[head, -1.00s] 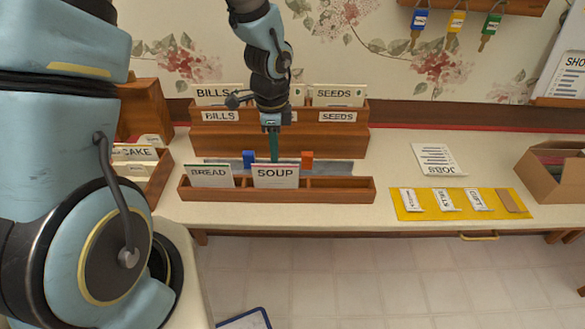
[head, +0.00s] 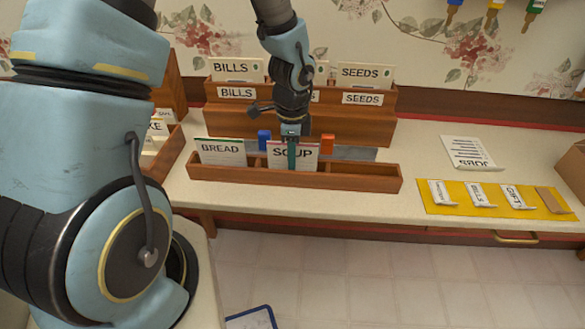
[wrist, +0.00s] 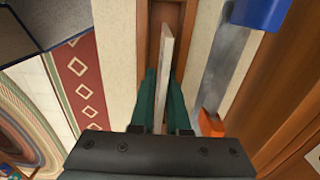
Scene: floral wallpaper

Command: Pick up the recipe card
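The SOUP recipe card (head: 308,152) stands upright in the long low wooden box (head: 350,178) on the counter. The BREAD card (head: 220,152) stands to its left in the same box. My gripper (head: 291,158) has come down over the SOUP card, with one teal finger in front of its face. In the wrist view the card shows edge-on as a pale strip (wrist: 166,55) between the two teal fingers (wrist: 162,95). The fingers look open around it, one on each side. Whether either finger touches the card is hard to tell.
Blue (head: 264,138) and orange (head: 327,143) blocks sit on a grey strip just behind the box. A tiered wooden rack (head: 300,108) labelled BILLS and SEEDS stands behind. A CAKE box (head: 165,150) is at left. A yellow mat (head: 440,203) with packets and a JOBS sheet (head: 468,152) lie right.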

